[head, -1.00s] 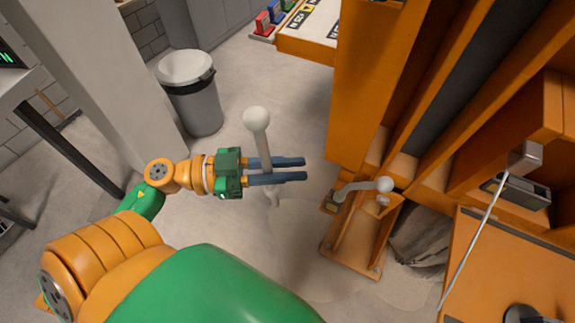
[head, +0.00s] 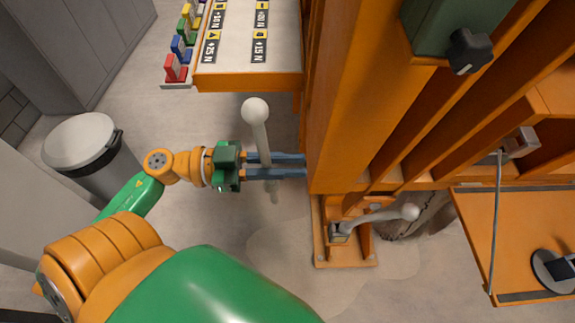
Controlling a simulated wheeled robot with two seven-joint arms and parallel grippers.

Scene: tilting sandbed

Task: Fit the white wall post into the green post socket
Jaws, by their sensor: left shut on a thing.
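The white wall post (head: 260,135), a pale rod with a ball on top, stands between the blue fingers of my left gripper (head: 303,165), which is shut on it. Its ball end points up the picture and its lower end shows below the fingers. The fingertips lie close to the orange frame's left edge in the picture. A green block (head: 432,28) with a black knob sits on the orange frame at the upper right. It may be the green post socket, but I see no opening in it. My right gripper is not in view.
The orange frame (head: 345,110) fills the right side. A second pale ball-ended rod (head: 375,219) sits in an orange bracket (head: 320,250) below it. A labelled table (head: 248,85) with coloured blocks is at the top; a bin (head: 80,145) stands left. Floor below my gripper is clear.

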